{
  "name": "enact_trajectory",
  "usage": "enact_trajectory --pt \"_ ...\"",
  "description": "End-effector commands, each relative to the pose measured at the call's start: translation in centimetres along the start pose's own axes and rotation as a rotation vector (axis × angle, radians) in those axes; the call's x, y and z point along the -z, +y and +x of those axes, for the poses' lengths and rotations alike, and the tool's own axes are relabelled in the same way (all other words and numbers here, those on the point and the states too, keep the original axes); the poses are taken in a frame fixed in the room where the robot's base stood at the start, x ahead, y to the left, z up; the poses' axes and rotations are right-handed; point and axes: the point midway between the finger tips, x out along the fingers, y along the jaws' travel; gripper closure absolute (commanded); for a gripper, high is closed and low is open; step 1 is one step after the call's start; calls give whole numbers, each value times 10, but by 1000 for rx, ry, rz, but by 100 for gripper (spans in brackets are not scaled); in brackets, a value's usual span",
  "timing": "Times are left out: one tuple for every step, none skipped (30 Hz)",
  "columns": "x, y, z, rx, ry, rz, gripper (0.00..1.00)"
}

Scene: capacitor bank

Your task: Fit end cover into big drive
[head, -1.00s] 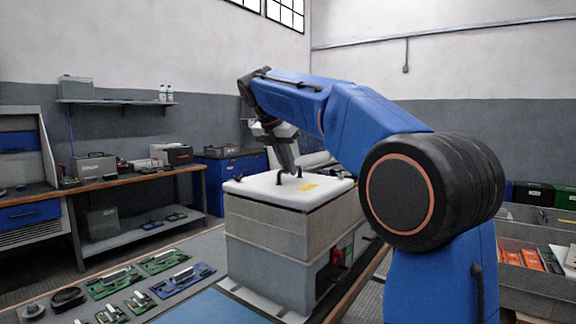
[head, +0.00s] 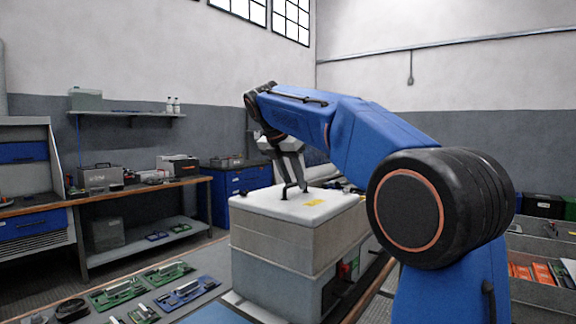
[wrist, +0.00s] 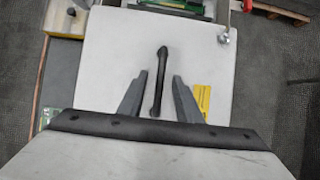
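The white end cover (head: 264,203) lies flat on top of the big grey drive (head: 270,245) on the bench; whether it is fully seated is not clear. It also shows in the wrist view (wrist: 118,60), with a black bar handle (wrist: 161,75) near its middle and a yellow label at the right. My gripper (wrist: 158,93) is open, with one finger on each side of the handle and visible gaps between. In the head view my gripper (head: 294,188) is down at the cover's top, partly hiding the handle.
Several circuit boards (head: 118,292) lie on the bench left of the drive. A workbench (head: 140,190) with cases stands behind at the left, beside a blue cabinet (head: 240,180). Bins with orange items (head: 540,272) are at the right.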

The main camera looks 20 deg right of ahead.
Motion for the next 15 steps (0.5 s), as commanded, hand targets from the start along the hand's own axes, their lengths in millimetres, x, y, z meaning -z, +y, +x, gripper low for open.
enact_trajectory --pt "0 0 -4 -2 -1 0 69" --pt "0 1 -8 -2 -1 0 69" --pt "0 1 -13 -3 -1 0 69" --pt "0 0 -18 -3 -1 0 69" --pt "0 1 -22 -3 -1 0 69" --pt "0 0 -30 -4 -1 0 69" --pt "0 1 -36 -4 -1 0 69" --pt "0 1 -42 -5 -2 -1 69" --pt "0 1 -50 -4 -1 0 69" --pt "0 1 -56 -5 -1 0 69" --pt "0 1 -62 -4 -1 0 69" --pt "0 2 -70 -4 -1 0 69" --pt "0 1 -76 -4 -1 0 69" --pt "0 2 -82 -4 -1 0 69" --pt "0 1 -90 -3 -1 0 69"
